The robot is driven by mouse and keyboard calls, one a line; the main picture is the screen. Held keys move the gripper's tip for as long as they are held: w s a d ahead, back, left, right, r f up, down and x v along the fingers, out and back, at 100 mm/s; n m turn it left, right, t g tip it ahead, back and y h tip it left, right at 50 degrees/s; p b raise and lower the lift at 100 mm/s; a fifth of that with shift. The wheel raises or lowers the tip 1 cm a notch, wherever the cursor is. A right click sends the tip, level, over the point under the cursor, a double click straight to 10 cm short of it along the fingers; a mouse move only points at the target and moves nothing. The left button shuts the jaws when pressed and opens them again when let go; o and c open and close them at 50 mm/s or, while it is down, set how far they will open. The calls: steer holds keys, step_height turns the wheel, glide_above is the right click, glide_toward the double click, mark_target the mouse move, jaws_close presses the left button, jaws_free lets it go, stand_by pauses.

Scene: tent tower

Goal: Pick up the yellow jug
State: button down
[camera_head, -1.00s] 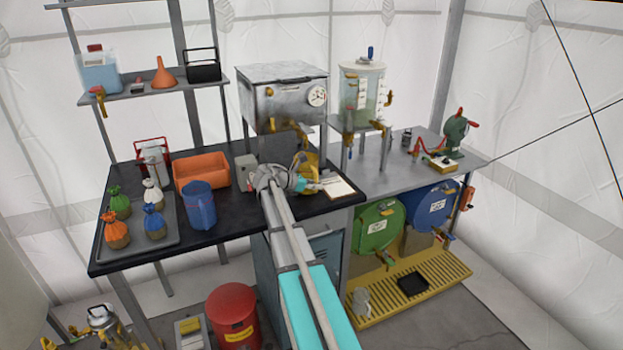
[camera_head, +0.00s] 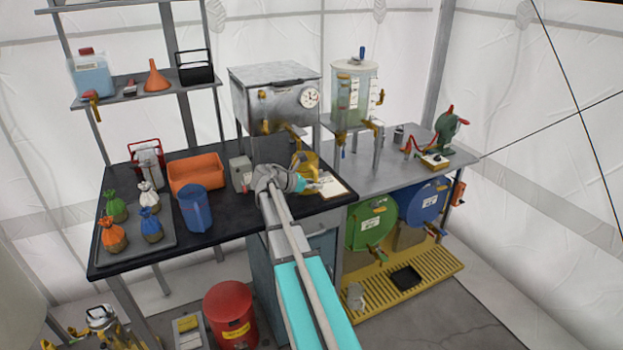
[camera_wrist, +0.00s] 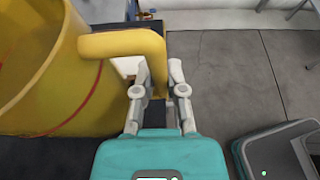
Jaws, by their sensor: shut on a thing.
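The yellow jug (camera_wrist: 35,75) fills the left of the wrist view, with a red line around its side. Its thick yellow handle (camera_wrist: 125,43) runs between the fingers of my gripper (camera_wrist: 160,85), which is shut on it. In the head view the yellow jug (camera_head: 304,166) is at the right part of the black bench, below the grey metal tank, partly hidden by my gripper (camera_head: 296,184). I cannot tell whether its base touches the bench.
A clipboard (camera_head: 334,188) lies to the right of the jug. A blue jug (camera_head: 196,209), an orange bin (camera_head: 196,175) and a tray (camera_head: 160,240) with several small sacks stand to the left. The metal tank (camera_head: 275,98) with its tap hangs close above.

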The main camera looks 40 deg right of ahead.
steer(key=s+a, duration=0.3)
steer(key=s, duration=0.9)
steer(key=shift+s, duration=0.35)
